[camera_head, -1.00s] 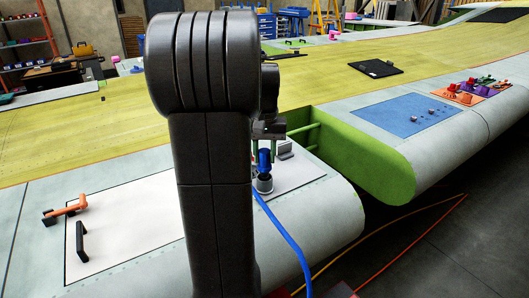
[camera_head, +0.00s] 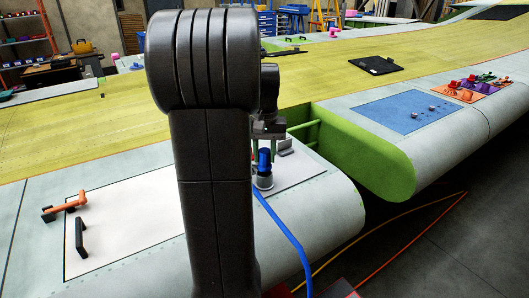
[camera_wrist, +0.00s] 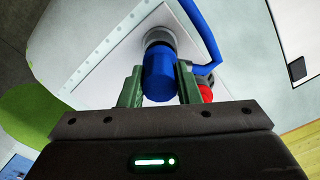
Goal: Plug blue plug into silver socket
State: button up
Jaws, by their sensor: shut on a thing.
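The blue plug (camera_wrist: 159,75) is between the two green fingers of my gripper (camera_wrist: 160,88), which is shut on it. In the head view, the plug (camera_head: 264,157) stands upright at the silver socket (camera_head: 264,181), below my gripper (camera_head: 267,150). In the wrist view, the plug's far end meets the round silver socket (camera_wrist: 158,37). How deep it sits cannot be told. A blue cable (camera_head: 290,238) runs from there over the wing's front edge. My arm hides part of the panel around the socket.
A grey block (camera_head: 285,147) stands just behind the socket. An orange handle (camera_head: 66,207) and a black handle (camera_head: 81,238) are on the left of the pale panel. A green-walled gap (camera_head: 345,145) lies to the right. A red knob (camera_wrist: 206,94) shows beside my gripper.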

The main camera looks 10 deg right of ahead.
jog(key=shift+f, duration=0.6)
jog(key=o, duration=1)
jog(key=shift+r, duration=0.1)
notch_tip(320, 180, up, 14)
jog(key=shift+f+b, duration=0.15)
jog(key=shift+b, duration=0.45)
notch_tip(320, 180, down, 14)
jog(key=shift+r+p, duration=0.1)
jog(key=shift+p, duration=0.3)
jog(key=shift+r, duration=0.25)
